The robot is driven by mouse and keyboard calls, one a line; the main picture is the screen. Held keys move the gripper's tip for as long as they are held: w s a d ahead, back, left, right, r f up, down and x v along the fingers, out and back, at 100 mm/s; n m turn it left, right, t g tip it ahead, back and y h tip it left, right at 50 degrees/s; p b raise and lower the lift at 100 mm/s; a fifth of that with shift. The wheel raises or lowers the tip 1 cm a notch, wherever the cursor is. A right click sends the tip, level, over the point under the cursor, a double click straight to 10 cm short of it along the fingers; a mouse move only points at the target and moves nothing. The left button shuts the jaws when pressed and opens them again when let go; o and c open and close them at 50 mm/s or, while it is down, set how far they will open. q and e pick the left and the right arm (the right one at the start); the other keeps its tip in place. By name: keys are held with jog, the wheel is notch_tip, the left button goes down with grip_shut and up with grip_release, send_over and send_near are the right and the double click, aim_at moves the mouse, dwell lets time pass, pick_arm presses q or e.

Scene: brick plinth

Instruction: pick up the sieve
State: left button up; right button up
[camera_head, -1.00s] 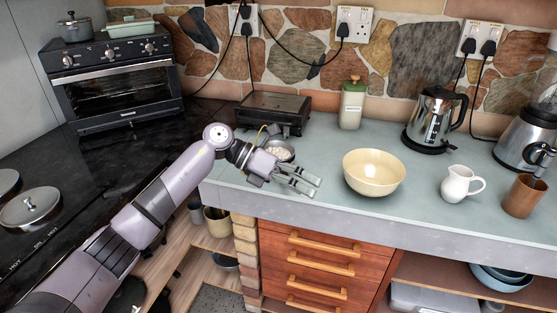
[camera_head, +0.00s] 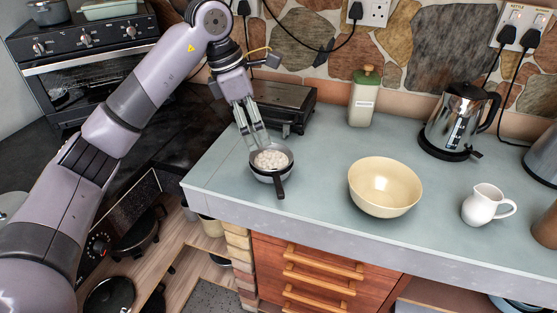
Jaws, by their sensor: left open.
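The sieve (camera_head: 279,177) is a small dark-rimmed bowl with a short dark handle pointing toward the front edge of the counter. It holds several white, lumpy pieces (camera_head: 271,159). It sits on the left part of the pale blue-grey worktop (camera_head: 320,188). My left gripper (camera_head: 256,146) points down, open, with its fingertips at the far rim of the sieve. Whether the fingers touch the rim, I cannot tell. My right gripper is out of view.
A cream bowl (camera_head: 385,190) stands to the right of the sieve. A dark grill (camera_head: 287,104) is just behind the sieve.

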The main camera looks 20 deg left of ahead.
pick_arm(q)
jog(key=p, duration=0.2)
send_near(277, 180)
jog(key=x, duration=0.5)
jog(key=shift+w+d+p, duration=0.1)
jog(key=shift+w+p, duration=0.1)
jog(key=shift+p, duration=0.2)
jog(key=shift+d+f+p, duration=0.1)
jog(key=shift+f+p, duration=0.2)
jog(key=shift+f, duration=0.1)
jog(key=p+x, duration=0.1)
jog(key=x, duration=0.2)
jog(key=shift+w+f, duration=0.1)
jog(key=shift+f, duration=0.5)
jog(key=c, duration=1.3)
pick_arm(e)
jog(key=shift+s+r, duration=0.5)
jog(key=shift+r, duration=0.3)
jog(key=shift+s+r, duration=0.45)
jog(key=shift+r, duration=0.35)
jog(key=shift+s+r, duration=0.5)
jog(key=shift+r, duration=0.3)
